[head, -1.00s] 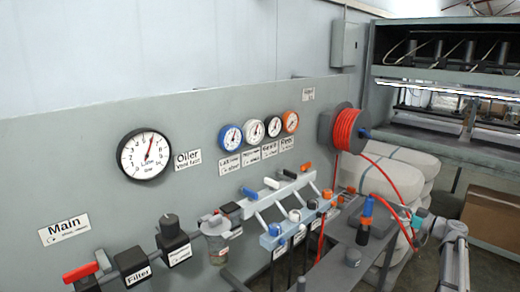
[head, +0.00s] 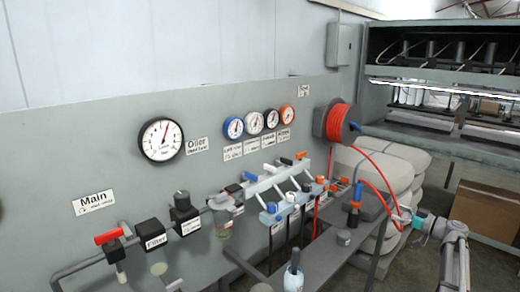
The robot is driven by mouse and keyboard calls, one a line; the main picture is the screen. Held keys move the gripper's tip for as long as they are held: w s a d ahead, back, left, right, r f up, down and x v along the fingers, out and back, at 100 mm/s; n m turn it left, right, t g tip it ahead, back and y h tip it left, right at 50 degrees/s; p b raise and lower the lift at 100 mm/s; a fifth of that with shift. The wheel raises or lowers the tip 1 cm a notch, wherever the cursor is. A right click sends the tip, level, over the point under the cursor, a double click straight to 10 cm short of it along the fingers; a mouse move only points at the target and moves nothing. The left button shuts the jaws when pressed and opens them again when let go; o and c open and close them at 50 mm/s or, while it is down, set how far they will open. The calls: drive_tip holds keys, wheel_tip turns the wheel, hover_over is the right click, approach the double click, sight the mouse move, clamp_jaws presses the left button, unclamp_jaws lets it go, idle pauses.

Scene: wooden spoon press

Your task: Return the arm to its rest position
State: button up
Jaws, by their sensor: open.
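My arm (head: 455,245) comes in at the lower right of the head view, pale grey with teal joint caps. My gripper (head: 402,218) is at its left end, small in the picture, open, beside the loop of red hose (head: 376,170). The fingertips are too small to make out clearly, and I cannot tell whether the hose touches them. No held thing shows.
A grey panel carries gauges (head: 161,139), a red-handled Main valve (head: 109,237) and a manifold (head: 283,190). A hose reel (head: 335,121) hangs to its right. A bench (head: 325,265), white sacks (head: 392,160) and a cardboard box (head: 487,212) stand nearby.

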drive_tip(key=s+a+f+m+g+h, duration=0.1)
drive_tip(key=s+a+f+g, duration=0.2)
drive_tip(key=a, duration=0.4)
drive_tip(key=s+a+f+m+g+h, duration=0.1)
drive_tip(key=s+a+f+g, duration=0.1)
drive_tip(key=a+f, duration=0.35)
drive_tip(key=s+a+f+m+g+h, duration=0.1)
drive_tip(key=s+a+f+g, duration=0.15)
drive_tip(key=a, duration=0.65)
drive_tip(key=s+a+f+m+g+h, duration=0.25)
drive_tip(key=s+a+f+h, duration=0.2)
drive_tip(key=s, duration=0.35)
drive_tip(key=s+a+f+m+g+h, duration=0.2)
drive_tip(key=s+a+f+m+h, duration=0.1)
drive_tip(key=s+a+h, duration=0.3)
drive_tip(key=s+f+g+b, duration=0.1)
drive_tip(key=s+f+b, duration=0.3)
drive_tip(key=f+b, duration=0.6)
wheel_tip(320, 180, up, 26)
drive_tip(key=p, duration=2.6)
drive_tip(key=shift+d+r+y, duration=0.25)
drive_tip(key=shift+d+y, duration=0.05)
drive_tip(key=shift+y, duration=0.15)
drive_tip(key=shift+m, duration=0.25)
